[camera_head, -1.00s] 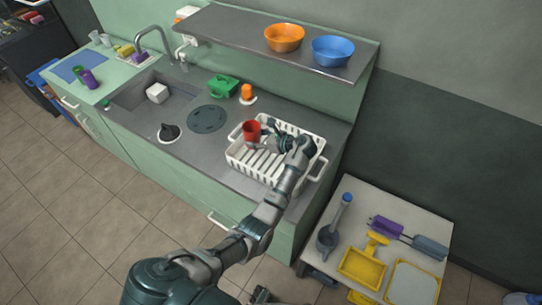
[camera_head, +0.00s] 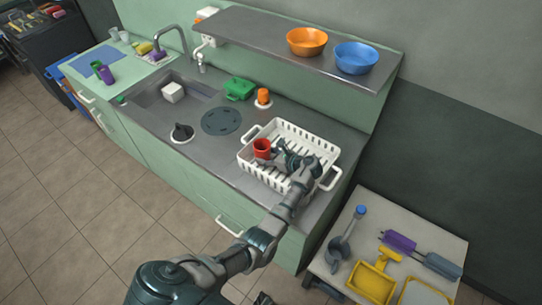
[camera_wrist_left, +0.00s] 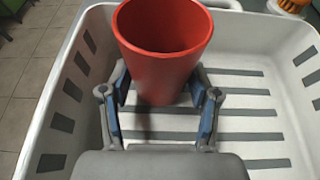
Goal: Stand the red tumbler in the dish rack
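The red tumbler (camera_head: 262,149) is upright, mouth up, inside the left part of the white dish rack (camera_head: 243,163). In the left wrist view the tumbler (camera_wrist_left: 162,50) stands between the two fingers of my left gripper (camera_wrist_left: 160,85), which press on its sides. The slatted floor of the rack (camera_wrist_left: 50,110) shows around it. Whether the tumbler's base touches the floor is hidden. In the head view my left gripper (camera_head: 278,156) reaches low over the rack from the right of the tumbler. My right gripper is not clearly seen.
An orange canister (camera_head: 263,97) and a green container (camera_head: 240,88) stand behind the rack. A sink with a white block (camera_head: 172,92) lies to the left. A shelf with an orange bowl (camera_head: 307,41) and a blue bowl (camera_head: 356,57) hangs above. A side table stands at right.

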